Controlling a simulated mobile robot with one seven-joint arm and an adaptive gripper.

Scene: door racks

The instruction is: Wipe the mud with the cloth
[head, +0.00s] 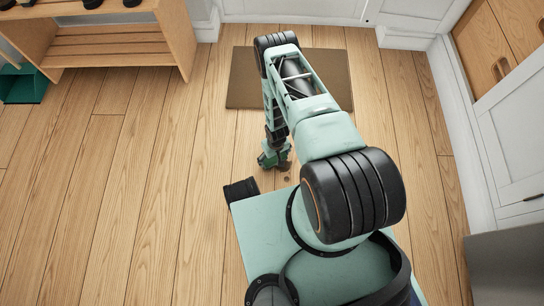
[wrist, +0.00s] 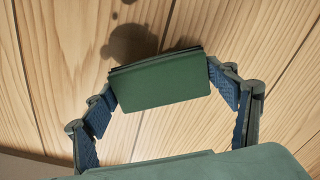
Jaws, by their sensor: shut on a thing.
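My gripper (head: 274,160) reaches down to the wooden floor in front of the doormat. In the wrist view, my gripper (wrist: 161,84) is shut on a folded dark green cloth (wrist: 160,88), with a blue-padded finger at each end of it. The cloth is close to the floor; I cannot tell whether it touches. Brown mud (wrist: 128,42) shows as a rounded dark patch just beyond the cloth, with smaller spots farther up. Part of the patch may be hidden by the cloth or mixed with its shadow. In the head view a small dark mud spot (head: 287,178) lies beside my gripper.
A brown doormat (head: 240,80) lies behind my gripper. A wooden shoe rack (head: 120,50) and a green bin (head: 22,86) stand at the upper left. A white cabinet (head: 515,130) lines the right side. The floor on the left is clear.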

